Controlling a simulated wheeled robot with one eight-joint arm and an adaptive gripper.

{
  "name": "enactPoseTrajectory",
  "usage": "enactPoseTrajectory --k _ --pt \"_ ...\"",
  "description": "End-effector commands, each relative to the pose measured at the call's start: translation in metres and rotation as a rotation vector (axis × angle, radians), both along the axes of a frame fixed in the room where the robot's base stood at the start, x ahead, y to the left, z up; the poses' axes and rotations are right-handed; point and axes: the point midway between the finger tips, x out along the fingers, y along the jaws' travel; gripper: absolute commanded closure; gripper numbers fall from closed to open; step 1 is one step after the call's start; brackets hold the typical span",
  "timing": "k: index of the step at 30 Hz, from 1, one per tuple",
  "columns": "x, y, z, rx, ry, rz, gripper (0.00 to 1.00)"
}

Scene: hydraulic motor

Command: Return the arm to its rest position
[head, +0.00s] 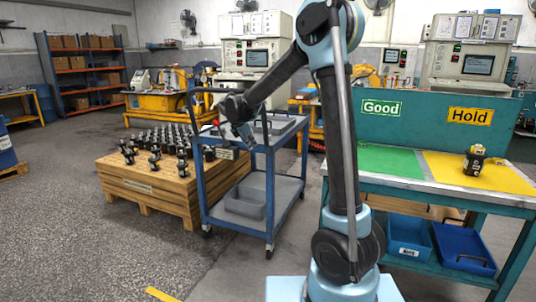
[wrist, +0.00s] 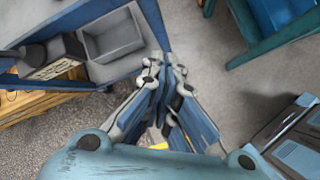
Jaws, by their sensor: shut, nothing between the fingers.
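My arm (head: 290,75) rises from its light blue base, bends at a high elbow and reaches down to the left over the blue cart. My gripper (head: 242,136) hangs by the cart's top shelf in the head view, small and partly blended with the cart. In the wrist view my gripper (wrist: 165,65) is shut, its fingers together with nothing between them, pointing over grey floor beside the cart. A dark motor with a yellow part (head: 474,161) stands on the yellow Hold area (head: 508,180), apart from my gripper.
The blue cart (head: 207,200) carries grey bins (head: 245,203), and one shows in the wrist view (wrist: 110,40). A wooden pallet (head: 140,190) holds several dark motors. The green Good area (head: 390,160) is empty. Blue bins (head: 463,250) sit under the bench. Floor (head: 70,230) at left is clear.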

Motion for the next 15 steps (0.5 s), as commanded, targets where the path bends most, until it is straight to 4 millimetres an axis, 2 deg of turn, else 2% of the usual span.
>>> enactPoseTrajectory --k 1,3,8,15 --pt "-0.010 -0.019 0.006 0.031 0.000 -0.051 1.00" --pt "-0.024 -0.041 0.011 0.075 -0.002 -0.123 1.00" --pt "-0.058 -0.088 0.020 0.175 -0.008 -0.290 1.00" --pt "-0.116 -0.150 0.024 0.318 -0.018 -0.545 1.00"
